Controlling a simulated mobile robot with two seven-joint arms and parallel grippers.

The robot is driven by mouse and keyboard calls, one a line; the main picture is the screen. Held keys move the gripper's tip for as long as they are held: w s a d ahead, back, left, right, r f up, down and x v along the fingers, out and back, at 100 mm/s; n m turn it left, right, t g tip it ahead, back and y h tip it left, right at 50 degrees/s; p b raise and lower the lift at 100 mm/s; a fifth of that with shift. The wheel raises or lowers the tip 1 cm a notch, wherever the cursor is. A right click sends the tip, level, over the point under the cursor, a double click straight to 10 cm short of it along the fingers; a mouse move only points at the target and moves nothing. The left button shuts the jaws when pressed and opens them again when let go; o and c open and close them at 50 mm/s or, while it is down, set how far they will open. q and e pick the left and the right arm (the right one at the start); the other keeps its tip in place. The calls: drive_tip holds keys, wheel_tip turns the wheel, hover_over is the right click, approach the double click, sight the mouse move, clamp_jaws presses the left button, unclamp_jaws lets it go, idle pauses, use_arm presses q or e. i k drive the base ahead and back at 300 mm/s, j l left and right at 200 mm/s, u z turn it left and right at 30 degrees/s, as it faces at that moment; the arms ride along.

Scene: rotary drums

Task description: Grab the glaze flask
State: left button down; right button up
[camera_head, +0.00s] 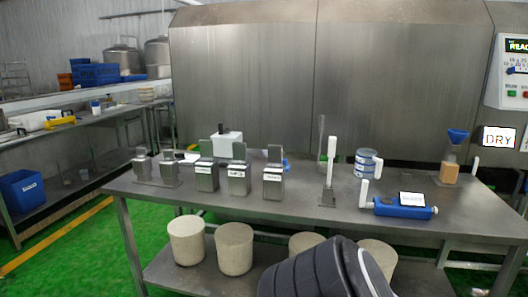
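No thing in view bears a label I can read as glaze flask. Several steel containers stand on the steel table (300,222): a row of three labelled square ones, left (206,178), middle (239,180) and right (273,184), and smaller ones at left (142,165). A clear vessel with amber contents (449,172) and a blue top stands at the right. A measuring jug with a white handle (366,163) stands left of it. Neither gripper clearly shows; a dark arm part of mine fills the bottom middle.
A blue handheld device (402,209) lies near the front edge, right of a white upright tool on a steel base (328,195). Pale drums (234,248) stand on the lower shelf. A large steel machine (350,80) stands behind. The table's front left is clear.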

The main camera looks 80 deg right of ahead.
sight(449, 173)
drive_tip(key=z, duration=3.85)
drive_tip(key=i+l+z, duration=0.1)
drive_tip(key=i+z, duration=0.4)
drive_tip(key=i+l+z, duration=0.15)
drive_tip(key=i+z, duration=1.05)
drive_tip(key=i, duration=0.25)
drive_tip(key=i+j+z, duration=0.1)
drive_tip(key=i+z, duration=0.2)
drive_tip(key=i, duration=0.25)
drive_tip(key=i+u, duration=0.25)
drive_tip(key=i, duration=0.3)
drive_tip(key=i+l+u, duration=0.2)
drive_tip(key=i, duration=0.35)
